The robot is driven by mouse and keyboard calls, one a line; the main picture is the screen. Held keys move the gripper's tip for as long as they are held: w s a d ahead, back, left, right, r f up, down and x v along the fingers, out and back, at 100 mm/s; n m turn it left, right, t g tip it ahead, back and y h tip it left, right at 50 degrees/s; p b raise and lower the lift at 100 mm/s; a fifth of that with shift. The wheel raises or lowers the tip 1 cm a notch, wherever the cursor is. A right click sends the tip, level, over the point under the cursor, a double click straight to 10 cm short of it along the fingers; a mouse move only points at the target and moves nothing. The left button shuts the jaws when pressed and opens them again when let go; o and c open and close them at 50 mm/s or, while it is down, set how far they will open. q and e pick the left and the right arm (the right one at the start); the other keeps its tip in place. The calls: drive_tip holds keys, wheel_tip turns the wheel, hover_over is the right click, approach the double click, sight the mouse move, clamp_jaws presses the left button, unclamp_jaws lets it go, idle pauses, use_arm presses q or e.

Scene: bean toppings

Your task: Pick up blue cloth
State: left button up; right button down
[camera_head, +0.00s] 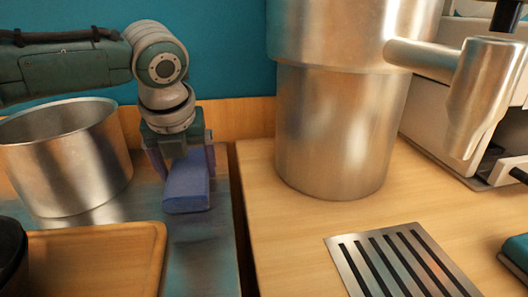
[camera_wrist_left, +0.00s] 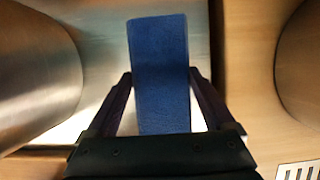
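The blue cloth (camera_head: 187,190) is a folded, block-like strip at the left of the head view, above or on the metal surface. Its lower end faces me. In the left wrist view the cloth (camera_wrist_left: 160,70) runs lengthwise between the two fingers. My left gripper (camera_head: 182,165) is over the cloth's far part, pointing down, with one finger on each side. In the wrist view the fingertips (camera_wrist_left: 162,76) lie close along both cloth edges. I cannot tell whether they press on it.
A steel pot (camera_head: 65,160) stands close left of the cloth, and a wooden board (camera_head: 95,255) lies in front. A tall steel container (camera_head: 335,130) stands on the wooden counter (camera_head: 270,245) to the right. A slotted metal grate (camera_head: 395,265) and a machine (camera_head: 440,110) are further right.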

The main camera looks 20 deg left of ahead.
sight(187, 169)
use_arm(q)
drive_tip(key=c, duration=0.7)
drive_tip(key=shift+r, duration=0.15)
wheel_tip(187, 169, up, 20)
drive_tip(key=p, duration=0.3)
drive_tip(key=shift+p, duration=0.4)
